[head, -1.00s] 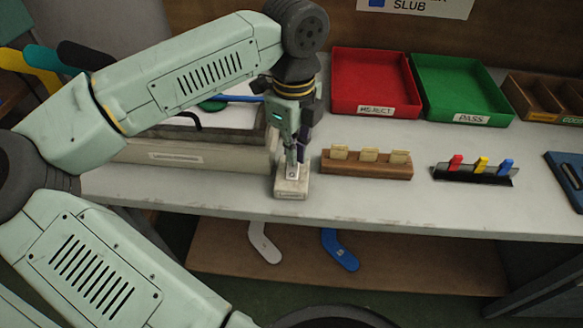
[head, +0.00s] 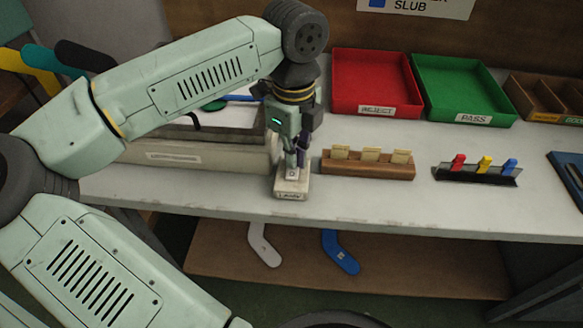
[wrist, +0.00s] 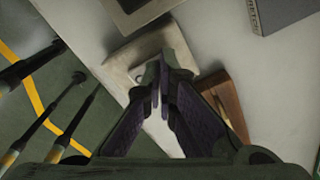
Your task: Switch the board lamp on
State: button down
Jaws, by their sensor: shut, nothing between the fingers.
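The lamp switch box (head: 291,188) is a small pale block with a label on its front, standing near the front edge of the bench. A white rocker (head: 292,173) marked with a circle shows on its top. My gripper (head: 291,166) is shut and empty, pointing down, with its fingertips at the rocker. I cannot tell whether they touch it or sit just above. In the wrist view the dark fingers (wrist: 158,88) are over the pale box (wrist: 125,60) and hide much of it. The board lamp itself is not clearly seen.
A wooden holder with cards (head: 366,168) stands just right of the box. A rack with coloured clips (head: 476,174) is farther right. Red (head: 336,108) and green (head: 427,115) trays sit behind. A long pale light box (head: 200,158) is at left, partly behind my arm.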

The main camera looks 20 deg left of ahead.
jog(key=shift+r+p, duration=1.65)
jog(key=shift+r, duration=1.85)
jog(key=shift+s+f, duration=0.1)
